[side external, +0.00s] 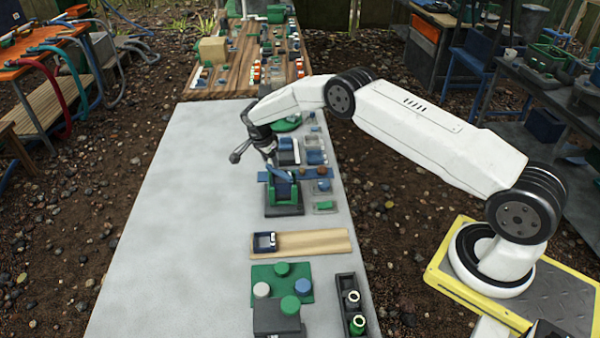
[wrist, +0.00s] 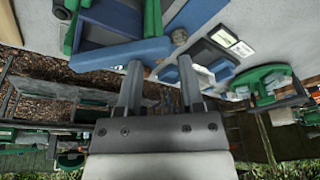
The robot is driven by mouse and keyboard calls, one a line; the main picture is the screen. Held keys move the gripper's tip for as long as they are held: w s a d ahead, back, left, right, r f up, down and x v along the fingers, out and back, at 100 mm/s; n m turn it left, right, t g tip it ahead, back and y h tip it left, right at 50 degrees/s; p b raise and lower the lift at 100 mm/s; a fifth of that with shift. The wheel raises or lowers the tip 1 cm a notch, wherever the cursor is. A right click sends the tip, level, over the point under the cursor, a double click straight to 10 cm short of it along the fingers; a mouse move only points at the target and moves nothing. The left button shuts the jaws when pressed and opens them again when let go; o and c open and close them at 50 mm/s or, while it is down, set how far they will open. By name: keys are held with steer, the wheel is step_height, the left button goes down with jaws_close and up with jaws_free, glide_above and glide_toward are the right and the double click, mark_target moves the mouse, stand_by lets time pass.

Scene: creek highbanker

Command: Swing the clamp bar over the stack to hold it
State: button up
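The clamp fixture stands on the grey table, with a dark base (side external: 284,211), green uprights and a blue stack (side external: 282,188) between them. A blue bar (side external: 279,173) lies at its top. In the wrist view the blue bar (wrist: 115,54) runs across the green frame (wrist: 152,17), its right end near a grey knob (wrist: 178,36). My gripper (side external: 270,161) is just above and behind the fixture. In the wrist view its two fingers (wrist: 160,66) are apart, with the bar's end near the tips. I cannot tell whether they touch it.
Blue and white parts in trays (side external: 315,157) and a green round dish (side external: 288,123) stand behind the fixture. In front lie a wooden board (side external: 315,242), a green plate (side external: 268,272) and a dark rack (side external: 346,285). The table's left side (side external: 190,210) is clear.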

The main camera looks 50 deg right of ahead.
steer(key=shift+s+r, duration=0.2)
steer(key=shift+r, duration=1.15)
steer(key=shift+s+r, duration=0.2)
steer(key=shift+r, duration=1.15)
steer(key=shift+s+a+r+n, duration=0.3)
steer(key=shift+r+n, duration=0.2)
steer(key=shift+r, duration=0.15)
steer(key=s+a+r+n+y, duration=0.1)
steer(key=s+a+r+n, duration=0.2)
steer(key=s+n, duration=0.3)
steer(key=s+a+r+n+t+y, duration=0.1)
steer(key=s+a+r+n, duration=0.2)
steer(key=s, duration=1.2)
steer(key=s+a+r+n+t, duration=0.1)
steer(key=s+a+r+n, duration=0.2)
steer(key=s+n, duration=0.5)
steer(key=s+r, duration=0.1)
steer(key=s, duration=0.1)
steer(key=shift+s+a+r+n+y, duration=0.15)
steer(key=shift+s+n+y, duration=0.25)
